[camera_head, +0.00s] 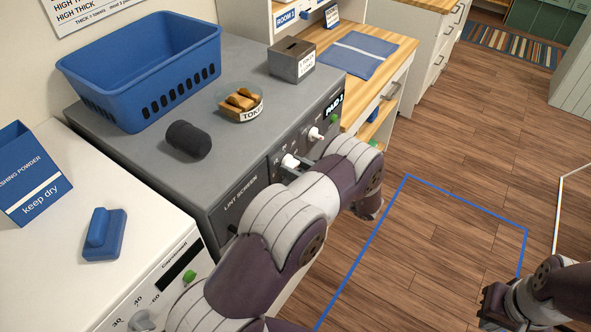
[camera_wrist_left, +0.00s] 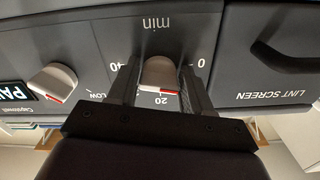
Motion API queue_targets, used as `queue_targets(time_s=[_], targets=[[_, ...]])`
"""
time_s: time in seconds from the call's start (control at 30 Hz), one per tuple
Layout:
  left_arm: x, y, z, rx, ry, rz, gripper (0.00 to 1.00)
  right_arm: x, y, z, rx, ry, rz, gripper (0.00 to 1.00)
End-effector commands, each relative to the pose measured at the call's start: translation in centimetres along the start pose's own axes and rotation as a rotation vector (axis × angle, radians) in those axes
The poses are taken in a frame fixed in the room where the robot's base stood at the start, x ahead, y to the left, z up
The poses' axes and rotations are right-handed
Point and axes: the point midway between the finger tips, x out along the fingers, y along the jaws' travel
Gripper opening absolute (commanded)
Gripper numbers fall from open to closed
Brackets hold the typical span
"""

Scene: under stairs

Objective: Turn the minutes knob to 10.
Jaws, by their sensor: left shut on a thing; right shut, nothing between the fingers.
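The minutes knob (camera_wrist_left: 160,74) is a pale grey knob with a red line, below the inverted word "min" in the left wrist view. Around it are marks 0, 20 and 40; its red line faces the 20 mark. My left gripper (camera_wrist_left: 158,85) is shut on this knob, one finger on each side. In the head view the knob (camera_head: 290,161) is white on the dark dryer front, and my left gripper (camera_head: 294,170) is partly hidden by its own arm. My right gripper (camera_head: 488,312) is shut and empty, low at the right over the floor.
A second knob (camera_wrist_left: 53,83) with a red line sits beside the minutes knob, near LOW. The lint screen panel (camera_wrist_left: 270,60) is on the other side.

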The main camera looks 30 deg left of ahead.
Motion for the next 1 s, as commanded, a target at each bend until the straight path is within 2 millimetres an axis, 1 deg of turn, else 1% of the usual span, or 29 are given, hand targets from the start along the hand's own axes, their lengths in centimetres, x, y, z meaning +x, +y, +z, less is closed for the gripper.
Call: queue_targets(time_s=[0.03,0.3,0.5,0.7,1.0], targets=[[-0.02,0.06,0.00,0.034,0.002,0.001,0.19,0.27,0.00,0.03,0.000,0.000,0.000,0.00],[-0.02,-0.07,-0.12,0.250,0.002,0.001,0.19,0.62,0.00,0.07,0.000,0.000,0.000,0.00],[-0.03,-0.13,-0.20,0.364,0.002,0.001,0.19,0.71,0.00,0.08,0.000,0.000,0.000,0.00],[-0.03,-0.15,-0.26,0.431,0.002,0.001,0.19,0.75,0.00,0.09,0.000,0.000,0.000,0.00],[-0.03,-0.15,-0.30,0.460,0.003,0.001,0.19,0.75,0.00,0.08,0.000,0.000,0.000,0.00]])
